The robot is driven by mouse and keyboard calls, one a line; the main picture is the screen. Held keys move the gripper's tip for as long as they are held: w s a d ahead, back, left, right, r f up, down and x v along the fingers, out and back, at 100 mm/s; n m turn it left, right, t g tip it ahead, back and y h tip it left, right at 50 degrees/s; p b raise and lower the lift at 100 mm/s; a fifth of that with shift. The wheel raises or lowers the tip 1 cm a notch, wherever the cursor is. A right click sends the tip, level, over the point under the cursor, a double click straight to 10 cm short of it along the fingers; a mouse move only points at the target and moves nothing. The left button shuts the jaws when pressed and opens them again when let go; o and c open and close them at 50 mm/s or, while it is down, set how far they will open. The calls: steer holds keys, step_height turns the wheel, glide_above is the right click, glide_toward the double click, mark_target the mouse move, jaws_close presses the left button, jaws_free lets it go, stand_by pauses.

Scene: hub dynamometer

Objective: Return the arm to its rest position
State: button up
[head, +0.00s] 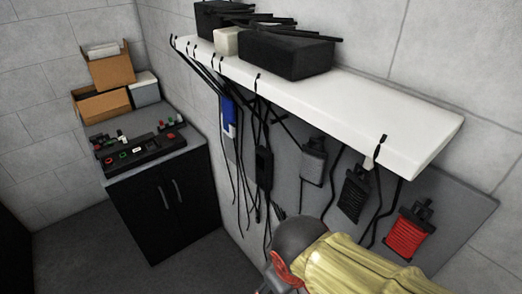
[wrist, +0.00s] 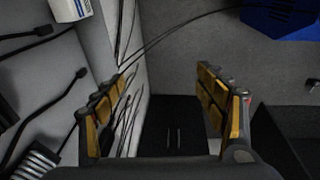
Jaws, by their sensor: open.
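My gripper (wrist: 162,88) shows in the wrist view with its two yellow-padded fingers spread wide and nothing between them. My yellow arm (head: 350,266) with a dark rounded joint comes in at the bottom right of the head view, in front of the wall below the white shelf (head: 330,100). The gripper's end is mostly out of that view at the bottom edge. In the wrist view, a black cabinet with two handles (wrist: 182,112) shows beyond the open fingers.
Cables and hanging devices, including a red one (head: 405,236) and a blue one (head: 228,115), line the wall close to my arm. The black cabinet (head: 150,205) stands left with a control panel (head: 140,150) and cardboard boxes (head: 108,70). Floor (head: 75,250) at lower left is clear.

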steer(key=d+r+m+t+b, duration=0.1)
steer(key=d+m+t+b, duration=0.2)
steer(key=d, duration=1)
steer(key=shift+w+d+m+b, duration=0.35)
steer(key=shift+m+b, duration=1.45)
steer(key=shift+m, duration=0.5)
